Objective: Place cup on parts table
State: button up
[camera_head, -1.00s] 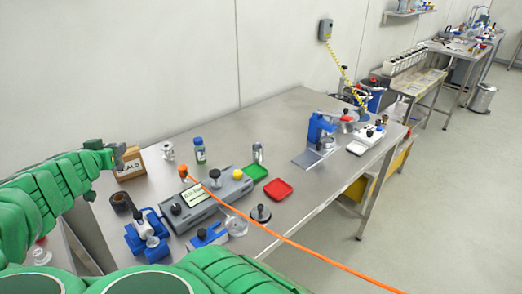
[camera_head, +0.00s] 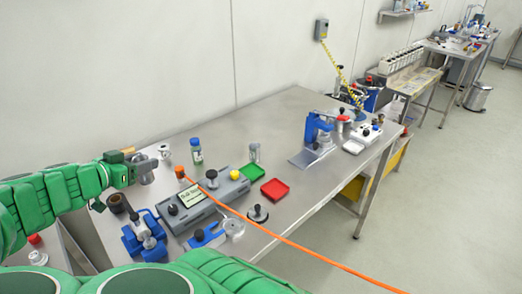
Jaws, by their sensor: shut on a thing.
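My gripper (camera_head: 143,170), at the end of my green arm, is over the left end of a steel table (camera_head: 265,120), which I take to be the parts table. It is shut on a small grey metal piece (camera_head: 147,178), apparently the cup; its shape is largely hidden by the jaws. The piece appears to be above the tabletop, but the gap beneath it is hard to judge.
The back middle of the tabletop is bare.

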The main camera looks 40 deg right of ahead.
jog(key=shift+f, duration=1.45)
jog(key=w+f, duration=0.9)
jog(key=w, duration=0.4)
jog(key=shift+w+d+f, duration=0.2)
jog(key=shift+w+f, duration=0.05)
jog(key=shift+w, duration=0.05)
jog(key=shift+w+f, duration=0.25)
jog(key=shift+f, duration=1.55)
jog(key=shift+f, duration=0.1)
jog(key=o, duration=1.2)
jog(key=shift+c, duration=0.2)
